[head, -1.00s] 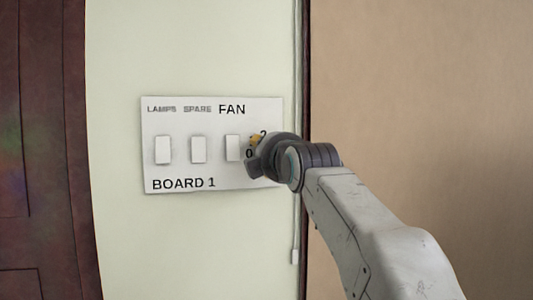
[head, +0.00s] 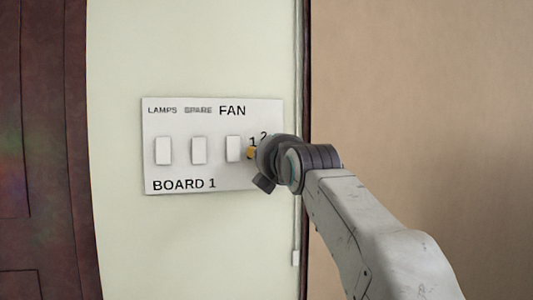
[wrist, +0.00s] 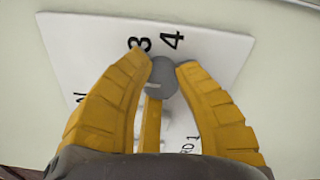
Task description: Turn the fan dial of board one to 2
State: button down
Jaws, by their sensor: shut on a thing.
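Board one (head: 210,178) is a white plate on the pale wall, lettered BOARD 1, with LAMPS, SPARE and FAN labels along its top. My gripper (head: 251,152) covers the dial at its right side in the head view; a 1 and a 2 show above the yellow fingertip. In the wrist view the grey round fan dial (wrist: 164,70) sits between the yellow fingers of my gripper (wrist: 164,66), which are shut on it. A short pale mark shows on the dial's lower left; I cannot tell which number it points to. The numbers 3 and 4 show beyond the dial.
Three white rocker switches (head: 198,150) sit in a row left of the dial, the FAN one (head: 233,148) close to my fingertip. A thin cord (head: 296,225) hangs right of the board. A dark wooden door (head: 40,150) stands at the left.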

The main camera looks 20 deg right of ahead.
jog(key=shift+f, duration=0.2)
jog(key=c, duration=0.9)
grip_release()
jog(key=shift+a, duration=0.1)
jog(key=shift+c, duration=0.2)
jog(key=shift+r, duration=0.1)
jog(key=s, duration=1.2)
